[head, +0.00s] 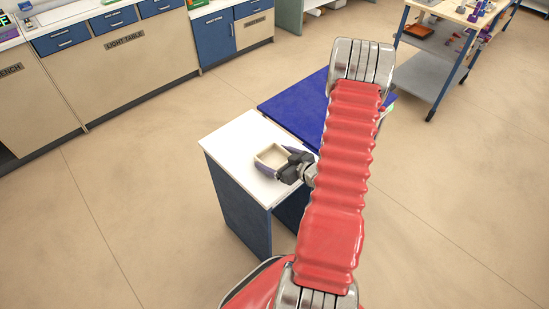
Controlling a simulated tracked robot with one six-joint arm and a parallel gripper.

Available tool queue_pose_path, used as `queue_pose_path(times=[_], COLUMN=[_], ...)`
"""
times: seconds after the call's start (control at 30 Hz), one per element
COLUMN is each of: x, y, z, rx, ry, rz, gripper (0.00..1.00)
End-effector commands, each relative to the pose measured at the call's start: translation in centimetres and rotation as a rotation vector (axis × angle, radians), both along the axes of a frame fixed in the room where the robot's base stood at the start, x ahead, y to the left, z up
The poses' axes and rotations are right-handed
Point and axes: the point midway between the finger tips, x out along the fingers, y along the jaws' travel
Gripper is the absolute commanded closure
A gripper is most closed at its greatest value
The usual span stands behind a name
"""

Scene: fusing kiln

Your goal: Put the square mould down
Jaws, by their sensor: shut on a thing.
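The square mould (271,157) is a small cream-coloured open dish with raised walls. It shows in the head view over the white top of a small blue-sided table (238,143). My gripper (273,160) is shut on the mould, with a dark finger along its near side and another by its right side. The mould looks level and at or very close to the white top; I cannot tell whether it touches. My red arm hides part of the table's right side.
A blue surface (290,108) adjoins the white top behind and to the right. Cabinets labelled light table (125,60) line the back left. A wheeled trolley (432,70) with several items stands at the upper right. The white top is otherwise bare, and the floor around is open.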

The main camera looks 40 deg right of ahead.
Motion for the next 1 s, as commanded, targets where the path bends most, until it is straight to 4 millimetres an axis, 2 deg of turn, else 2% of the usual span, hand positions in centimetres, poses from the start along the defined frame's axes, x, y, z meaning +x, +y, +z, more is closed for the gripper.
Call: queue_pose_path(times=[0.2,0.23,0.4,0.77,1.0], x=[0.0,0.0,0.0,-0.1,-2.4], y=[0.0,0.0,0.0,0.0,-0.2], z=[-0.2,-0.2,-0.2,0.1,1.0], rx=[0.0,0.0,0.001,0.001,0.0], ry=[-0.001,0.0,0.0,0.0,0.0], rz=[0.0,0.0,0.0,-0.001,-0.003], gripper=[0.45,0.12,0.0,0.0,0.0])
